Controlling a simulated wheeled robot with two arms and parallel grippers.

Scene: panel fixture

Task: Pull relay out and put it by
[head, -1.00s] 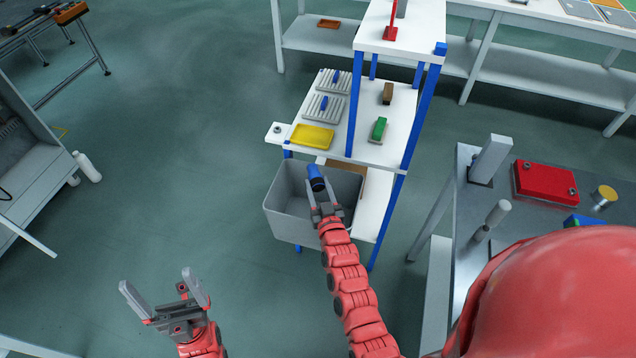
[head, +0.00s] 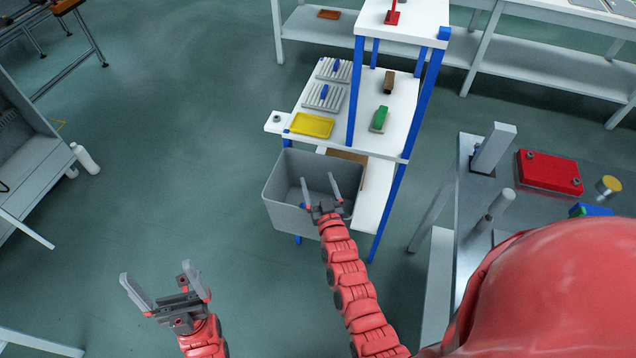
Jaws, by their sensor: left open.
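My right gripper (head: 318,179) is open, with its fingers over the grey bin (head: 283,212) beside the shelf unit. A small bit of blue (head: 303,206) shows inside the bin by the left finger; it looks like the blue piece held before, likely the relay, but it is mostly hidden. My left gripper (head: 156,270) is open and empty above the floor at the lower left.
The white shelf (head: 355,105) with blue posts carries a yellow tray (head: 311,125), grey ribbed racks (head: 322,97) with blue pieces, a green block (head: 380,118) and a brown block (head: 389,82). A grey bench (head: 520,165) at right holds a red box (head: 549,172). The floor at left is mostly clear.

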